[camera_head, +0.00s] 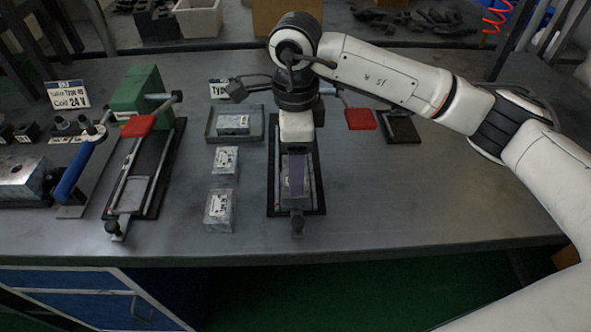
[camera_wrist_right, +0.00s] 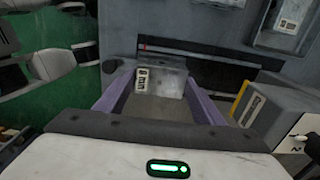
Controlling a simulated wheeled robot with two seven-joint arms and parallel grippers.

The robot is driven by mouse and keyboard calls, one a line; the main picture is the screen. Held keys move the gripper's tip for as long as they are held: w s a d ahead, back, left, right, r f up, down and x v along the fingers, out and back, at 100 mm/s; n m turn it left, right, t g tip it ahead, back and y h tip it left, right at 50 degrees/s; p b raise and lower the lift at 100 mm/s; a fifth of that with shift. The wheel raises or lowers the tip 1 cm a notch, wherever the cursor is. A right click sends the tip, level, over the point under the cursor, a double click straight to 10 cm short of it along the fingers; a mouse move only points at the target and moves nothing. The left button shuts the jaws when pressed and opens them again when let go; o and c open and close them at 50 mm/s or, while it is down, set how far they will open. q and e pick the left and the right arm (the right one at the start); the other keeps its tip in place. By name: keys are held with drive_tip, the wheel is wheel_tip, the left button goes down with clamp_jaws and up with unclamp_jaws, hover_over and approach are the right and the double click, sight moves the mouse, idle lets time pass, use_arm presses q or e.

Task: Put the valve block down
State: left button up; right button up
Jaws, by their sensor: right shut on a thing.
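My right gripper (camera_head: 296,178) points down over the dark fixture (camera_head: 314,203) in the middle of the bench. Its purple fingers also show in the right wrist view (camera_wrist_right: 158,95). It is shut on a grey metal valve block (camera_wrist_right: 162,77) with a white label, which sits between the fingers. In the head view the gripper covers much of this block (camera_head: 296,201). The block is low at the fixture bed; I cannot tell whether it touches it.
Two labelled blocks, one farther back (camera_head: 225,161) and one nearer (camera_head: 220,210), stand left of the fixture. Another block (camera_head: 233,122) lies in a grey tray (camera_head: 256,138). A green-bodied clamp fixture (camera_head: 140,95) stands left. The bench at right (camera_head: 420,205) is clear.

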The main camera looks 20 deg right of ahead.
drive_tip(key=shift+f, duration=1.15)
drive_tip(key=shift+f, duration=0.2)
drive_tip(key=o, duration=1.5)
wheel_tip(320, 180, up, 12)
drive_tip(key=shift+r+b, duration=0.2)
drive_tip(key=shift+b, duration=0.25)
